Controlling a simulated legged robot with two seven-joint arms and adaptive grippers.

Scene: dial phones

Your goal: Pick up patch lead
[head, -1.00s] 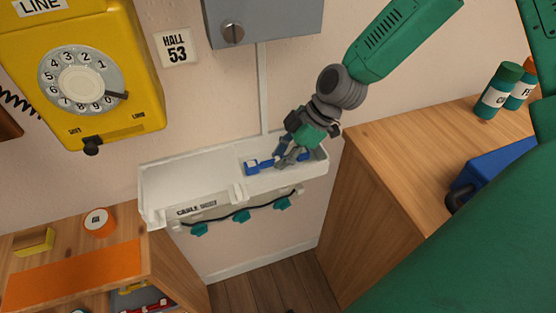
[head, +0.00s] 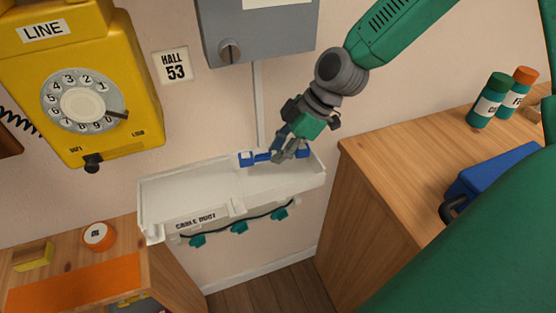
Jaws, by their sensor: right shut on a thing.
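The patch lead (head: 262,158) is a short blue piece with a pale part near its left end. My right gripper (head: 283,156) is shut on it near its middle. The lead is held roughly level, over the back edge of the white cable duct tray (head: 190,192). My fingers hide part of the lead, and its other blue end shows to the right of them. My left gripper is not in the head view.
A yellow dial phone (head: 80,95) and a grey box (head: 262,35) are on the wall. A wooden counter (head: 420,150) at right carries two green bottles and a blue box (head: 490,185).

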